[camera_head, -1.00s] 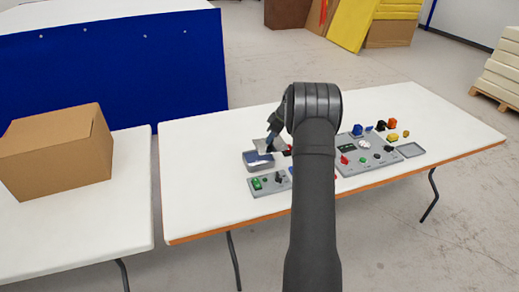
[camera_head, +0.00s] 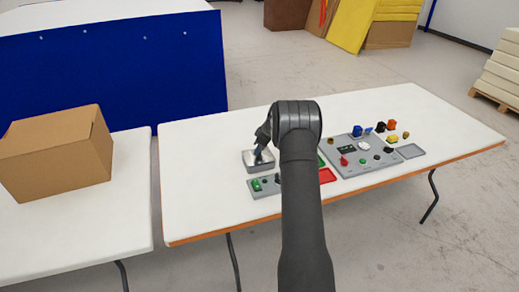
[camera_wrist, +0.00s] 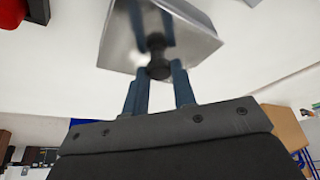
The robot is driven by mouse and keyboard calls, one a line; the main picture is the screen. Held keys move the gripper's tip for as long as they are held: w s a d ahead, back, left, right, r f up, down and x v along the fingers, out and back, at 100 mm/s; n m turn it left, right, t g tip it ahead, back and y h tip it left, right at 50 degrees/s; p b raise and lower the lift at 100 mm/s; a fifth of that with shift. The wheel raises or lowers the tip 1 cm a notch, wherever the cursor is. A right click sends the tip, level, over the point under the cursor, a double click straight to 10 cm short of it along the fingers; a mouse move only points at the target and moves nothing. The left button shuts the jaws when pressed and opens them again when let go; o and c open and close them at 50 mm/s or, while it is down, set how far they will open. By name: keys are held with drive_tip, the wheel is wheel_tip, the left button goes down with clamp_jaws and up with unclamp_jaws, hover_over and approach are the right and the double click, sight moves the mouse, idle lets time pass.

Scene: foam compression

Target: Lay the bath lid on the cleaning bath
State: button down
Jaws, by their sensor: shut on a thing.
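The cleaning bath (camera_head: 262,169) is a small grey box near the front left of the right-hand table in the head view. The bath lid (camera_head: 250,156) is a shiny metal plate lying over its top, looking about level. I cannot tell whether it rests fully on the rim. In the wrist view the lid (camera_wrist: 195,35) shows its mirror-like top with a black knob (camera_wrist: 158,62). My gripper (camera_wrist: 158,70) is shut on this knob, with its blue fingers on either side. My gripper also shows over the bath in the head view (camera_head: 261,155).
A grey panel (camera_head: 270,186) with green and dark parts lies just in front of the bath. A red tray (camera_head: 327,176) and a larger grey board (camera_head: 350,164) with several coloured parts lie to the right. The table left of the bath is clear.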

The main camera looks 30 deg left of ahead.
drive_tip(key=shift+f, duration=0.25)
drive_tip(key=c, duration=1.2)
unclamp_jaws()
drive_tip(key=shift+f, duration=0.1)
drive_tip(key=shift+r, duration=0.5)
drive_tip(key=v, duration=1.1)
drive_tip(key=shift+d+r, duration=0.15)
drive_tip(key=shift+r, duration=0.25)
